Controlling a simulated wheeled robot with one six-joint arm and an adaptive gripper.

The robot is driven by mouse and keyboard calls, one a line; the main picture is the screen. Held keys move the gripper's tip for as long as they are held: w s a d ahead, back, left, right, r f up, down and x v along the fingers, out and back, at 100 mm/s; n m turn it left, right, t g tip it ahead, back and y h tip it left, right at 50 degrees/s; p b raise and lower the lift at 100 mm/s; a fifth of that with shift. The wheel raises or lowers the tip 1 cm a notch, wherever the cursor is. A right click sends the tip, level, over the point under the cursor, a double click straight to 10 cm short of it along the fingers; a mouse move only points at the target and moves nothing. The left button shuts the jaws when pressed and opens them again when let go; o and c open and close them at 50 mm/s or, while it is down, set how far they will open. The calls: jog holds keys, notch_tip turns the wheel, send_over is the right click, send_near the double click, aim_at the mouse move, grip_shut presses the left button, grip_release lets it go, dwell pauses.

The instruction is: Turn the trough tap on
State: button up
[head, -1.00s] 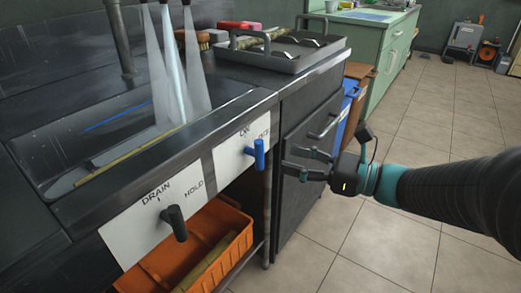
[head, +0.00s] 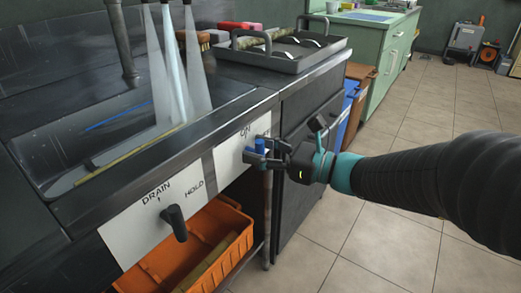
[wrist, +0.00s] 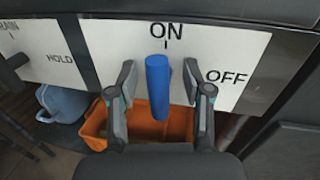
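The blue tap handle (head: 260,147) stands out from a white label plate on the front of the steel trough (head: 190,122). In the wrist view the blue handle (wrist: 158,88) is below the word ON, with OFF to its right. My gripper (head: 257,156) is at the handle. In the wrist view my gripper (wrist: 158,76) is open, one finger on each side of the handle, with a visible gap on both sides. In the head view the fingers partly cover the handle and the OFF lettering.
A black handle (head: 175,222) sits on the DRAIN/HOLD plate (head: 137,218) to the left. An orange crate (head: 238,252) is under the trough. Pale spray cones (head: 172,70) reach into the trough. A grey tray (head: 282,58) rests on the counter.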

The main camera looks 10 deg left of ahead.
grip_shut()
jog(key=n+b, duration=0.2)
jog(key=shift+s+f+n+b, duration=0.15)
jog(key=shift+f+n+b, duration=0.15)
jog(key=shift+b, duration=0.1)
jog(key=shift+s+a+r+n+h+b, duration=0.15)
jog(key=shift+n+h+b, duration=0.1)
jog(key=shift+n+b, duration=0.25)
jog(key=shift+w+d+r+n+h+b, duration=0.1)
jog(key=shift+n+h+b, duration=0.2)
jog(key=shift+n, duration=0.3)
jog(key=shift+o, duration=0.3)
grip_release()
jog(key=v, duration=1.2)
